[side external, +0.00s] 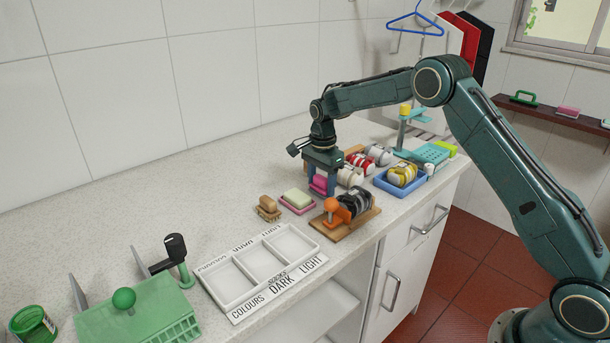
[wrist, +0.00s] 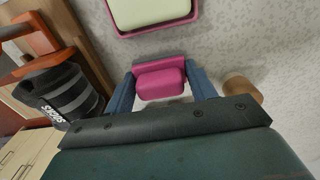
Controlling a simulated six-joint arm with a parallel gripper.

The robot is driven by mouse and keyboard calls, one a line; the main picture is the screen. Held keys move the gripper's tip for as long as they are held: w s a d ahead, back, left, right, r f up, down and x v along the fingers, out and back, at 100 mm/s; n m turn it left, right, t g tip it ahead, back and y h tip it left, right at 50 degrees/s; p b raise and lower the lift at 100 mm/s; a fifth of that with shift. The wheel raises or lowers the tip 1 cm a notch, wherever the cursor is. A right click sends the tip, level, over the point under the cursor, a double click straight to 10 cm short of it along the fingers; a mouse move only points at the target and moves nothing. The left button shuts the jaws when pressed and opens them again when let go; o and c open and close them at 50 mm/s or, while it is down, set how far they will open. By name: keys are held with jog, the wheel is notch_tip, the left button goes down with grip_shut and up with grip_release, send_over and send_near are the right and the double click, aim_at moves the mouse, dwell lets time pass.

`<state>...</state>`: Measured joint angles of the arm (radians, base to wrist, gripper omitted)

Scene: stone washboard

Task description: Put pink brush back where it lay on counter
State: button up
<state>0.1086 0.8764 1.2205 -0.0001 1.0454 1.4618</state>
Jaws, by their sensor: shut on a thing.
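The pink brush (side external: 319,183) is between the two blue fingers of my gripper (side external: 321,188), low over the counter (side external: 240,200). In the wrist view the pink brush (wrist: 161,80) sits between the blue fingertips (wrist: 161,88), which close on its two sides. I cannot tell whether the brush touches the counter. In the side view it is just behind a pink soap dish with a pale green soap (side external: 297,199).
A wooden board (side external: 345,226) with a black striped roll and an orange-knobbed tool stands at the front right. A small wooden brush (side external: 268,208) lies left of the soap dish. A white sorting tray (side external: 263,266) is further left. A blue tray (side external: 403,181) stands to the right.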

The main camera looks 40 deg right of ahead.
aim_at(322, 177)
jog(key=shift+f, duration=0.15)
jog(key=o, duration=1)
jog(key=shift+c, duration=0.2)
notch_tip(322, 177, up, 11)
jog(key=shift+r, duration=0.7)
